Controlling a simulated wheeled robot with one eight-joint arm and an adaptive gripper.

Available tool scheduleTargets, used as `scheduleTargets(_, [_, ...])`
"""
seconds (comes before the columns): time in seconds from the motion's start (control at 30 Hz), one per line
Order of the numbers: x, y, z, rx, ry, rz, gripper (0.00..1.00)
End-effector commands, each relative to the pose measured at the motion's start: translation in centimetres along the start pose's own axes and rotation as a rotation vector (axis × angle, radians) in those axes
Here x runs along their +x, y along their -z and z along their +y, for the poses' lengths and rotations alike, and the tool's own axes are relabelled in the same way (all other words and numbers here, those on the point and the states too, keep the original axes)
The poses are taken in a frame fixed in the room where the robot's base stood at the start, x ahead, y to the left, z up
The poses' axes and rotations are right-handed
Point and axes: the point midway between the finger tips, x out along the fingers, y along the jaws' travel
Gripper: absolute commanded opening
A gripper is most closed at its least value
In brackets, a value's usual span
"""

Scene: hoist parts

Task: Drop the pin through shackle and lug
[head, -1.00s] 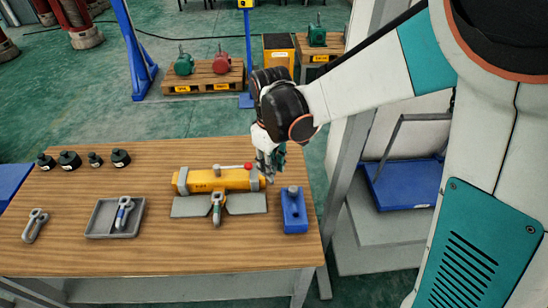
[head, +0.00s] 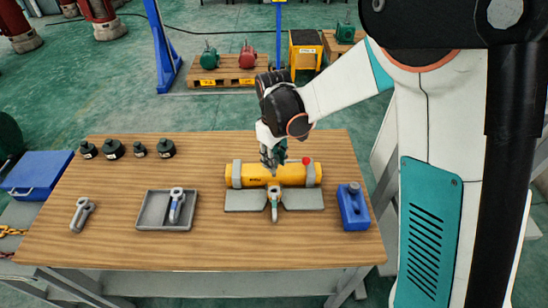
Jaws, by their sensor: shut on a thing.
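My gripper (head: 272,168) is just above the middle of the yellow hoist body (head: 245,174) and covers part of it. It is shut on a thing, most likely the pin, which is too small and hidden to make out. In front of the hoist's middle a grey shackle (head: 274,205) points toward the table's front, between two grey plates (head: 245,200). The lug is at or just behind it, and I cannot tell how the two line up. My fingers are slightly behind and above this shackle.
A grey tray (head: 150,225) holds another shackle (head: 177,205). A loose shackle (head: 82,213) lies at left. A red ball knob (head: 307,160) rises at the hoist's right. Several black weights (head: 113,149) stand at the back left.

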Motion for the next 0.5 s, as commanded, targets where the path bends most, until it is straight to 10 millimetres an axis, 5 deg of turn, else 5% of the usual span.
scheduleTargets(0.5, [4.7, 0.0, 0.0, 0.000, 0.000, 0.000, 0.00])
